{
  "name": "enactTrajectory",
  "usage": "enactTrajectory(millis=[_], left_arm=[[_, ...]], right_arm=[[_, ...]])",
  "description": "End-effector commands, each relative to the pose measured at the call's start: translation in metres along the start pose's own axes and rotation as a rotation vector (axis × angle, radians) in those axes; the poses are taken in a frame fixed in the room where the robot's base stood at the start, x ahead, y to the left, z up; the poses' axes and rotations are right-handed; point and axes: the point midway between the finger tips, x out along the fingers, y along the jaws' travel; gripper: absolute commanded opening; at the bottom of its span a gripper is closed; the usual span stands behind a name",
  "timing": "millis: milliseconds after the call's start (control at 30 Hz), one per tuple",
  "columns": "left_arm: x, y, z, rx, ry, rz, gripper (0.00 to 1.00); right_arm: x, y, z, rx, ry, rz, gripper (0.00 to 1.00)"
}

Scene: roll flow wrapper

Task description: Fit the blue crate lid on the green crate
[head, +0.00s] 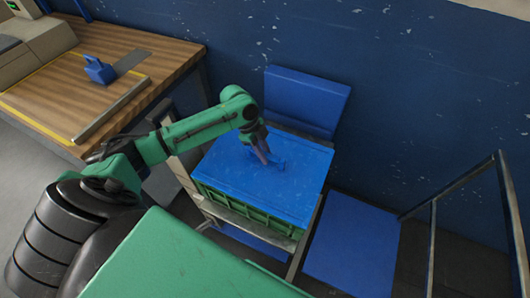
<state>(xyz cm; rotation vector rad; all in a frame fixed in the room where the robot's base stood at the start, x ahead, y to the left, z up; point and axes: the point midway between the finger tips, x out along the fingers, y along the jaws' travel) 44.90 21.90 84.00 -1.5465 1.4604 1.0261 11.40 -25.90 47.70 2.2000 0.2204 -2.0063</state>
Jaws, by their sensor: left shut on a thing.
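The blue crate lid (291,196) lies flat over the top of the green crate (243,209), with the crate's green wall showing below its front edge. Whether the lid is fully seated all round I cannot tell. My left gripper (266,162) reaches down over the lid's middle and is shut on the lid's small raised blue handle (278,164). The far edges of the crate are hidden under the lid. My right gripper is not in view.
The crate stands on a metal frame (226,214) near the dark blue wall. A blue panel (307,98) stands behind it. Another blue panel (352,243) lies low at the right, near a metal rail (450,187). A wooden table (140,58) stands at the upper left.

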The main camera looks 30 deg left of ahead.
Motion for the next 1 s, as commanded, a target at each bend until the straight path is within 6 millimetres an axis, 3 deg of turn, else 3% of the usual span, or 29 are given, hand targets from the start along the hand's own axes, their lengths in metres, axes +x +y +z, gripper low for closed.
enactTrajectory(millis=[1000], left_arm=[[-0.0006, -0.001, 0.0003, -0.001, 0.0, -0.001, 0.0]], right_arm=[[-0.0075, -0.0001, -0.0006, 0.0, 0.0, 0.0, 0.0]])
